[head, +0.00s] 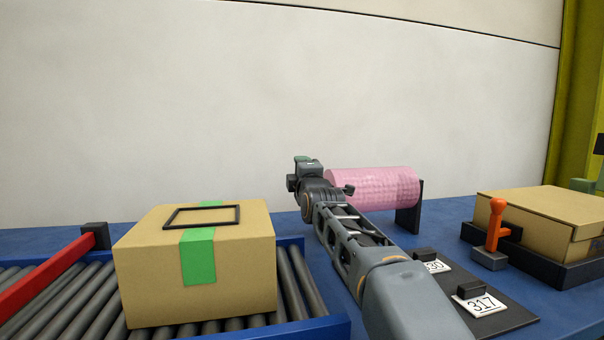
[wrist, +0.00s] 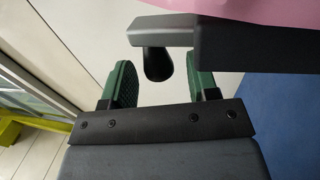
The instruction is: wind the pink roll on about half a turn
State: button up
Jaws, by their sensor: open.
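The pink roll (head: 375,188) lies level on a dark stand (head: 408,215) behind my arm; its left end is partly hidden by my wrist. A bit of the roll (wrist: 255,8) shows at the top of the wrist view. There a grey crank arm (wrist: 160,27) juts out beside a dark upright (wrist: 255,42), with a black handle knob (wrist: 158,65) on its end. My gripper (wrist: 160,78) is open, with one green finger on each side of the knob. Gaps show on both sides, so neither finger appears to touch it. In the head view my gripper (head: 303,163) is at the roll's left end.
A cardboard box (head: 150,270) with green tape and a black frame on top stands on the roller conveyor (head: 295,280) at left, by a red bar (head: 45,275). An orange lever (head: 496,225), numbered cards (head: 483,303) and another carton (head: 545,212) are at right.

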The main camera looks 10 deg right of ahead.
jog(key=s+f, duration=0.2)
jog(key=s, duration=1.1)
jog(key=shift+s+f+p, duration=0.3)
